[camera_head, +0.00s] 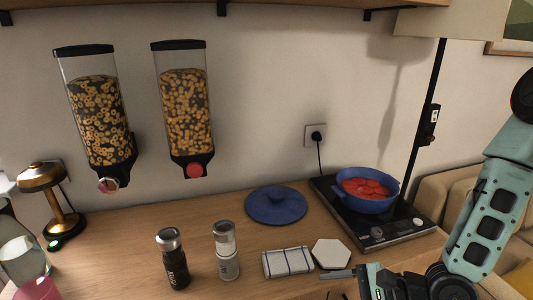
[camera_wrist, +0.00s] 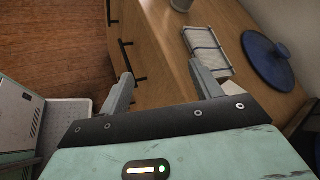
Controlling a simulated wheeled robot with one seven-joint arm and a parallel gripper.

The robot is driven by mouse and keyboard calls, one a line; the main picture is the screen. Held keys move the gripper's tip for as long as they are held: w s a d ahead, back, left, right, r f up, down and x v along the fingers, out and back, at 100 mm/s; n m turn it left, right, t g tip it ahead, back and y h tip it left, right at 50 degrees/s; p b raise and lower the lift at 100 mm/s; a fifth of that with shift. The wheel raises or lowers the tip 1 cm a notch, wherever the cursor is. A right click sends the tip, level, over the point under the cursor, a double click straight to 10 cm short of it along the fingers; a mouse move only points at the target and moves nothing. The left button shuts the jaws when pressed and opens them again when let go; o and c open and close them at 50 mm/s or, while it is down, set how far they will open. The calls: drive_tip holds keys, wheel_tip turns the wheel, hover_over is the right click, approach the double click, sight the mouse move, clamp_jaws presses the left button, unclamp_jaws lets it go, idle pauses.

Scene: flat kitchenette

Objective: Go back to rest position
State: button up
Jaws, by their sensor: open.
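My gripper (camera_wrist: 160,88) is open in the wrist view, its two grey fingers spread apart with nothing between them. In the head view, my gripper (camera_head: 345,284) is at the bottom, just in front of the counter edge. It is partly cut off by the frame. My teal arm comes in from the right side.
On the wooden counter (camera_head: 205,275) are a black shaker (camera_head: 173,262), a grey shaker (camera_head: 226,252), a folded cloth (camera_head: 287,262), a white hexagonal coaster (camera_head: 331,253) and a blue lid (camera_head: 276,205). A blue pot (camera_head: 367,203) with red slices stands on the cooktop (camera_head: 385,232).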

drive_tip(key=s+r+n+g+h, duration=0.3)
drive_tip(key=s+r+n+h, duration=0.8)
drive_tip(key=n, duration=1.1)
wheel_tip(320, 180, up, 5)
drive_tip(key=shift+s+d+f+h, duration=0.1)
drive_tip(key=shift+s+d+h, duration=0.15)
drive_tip(key=shift+s, duration=1)
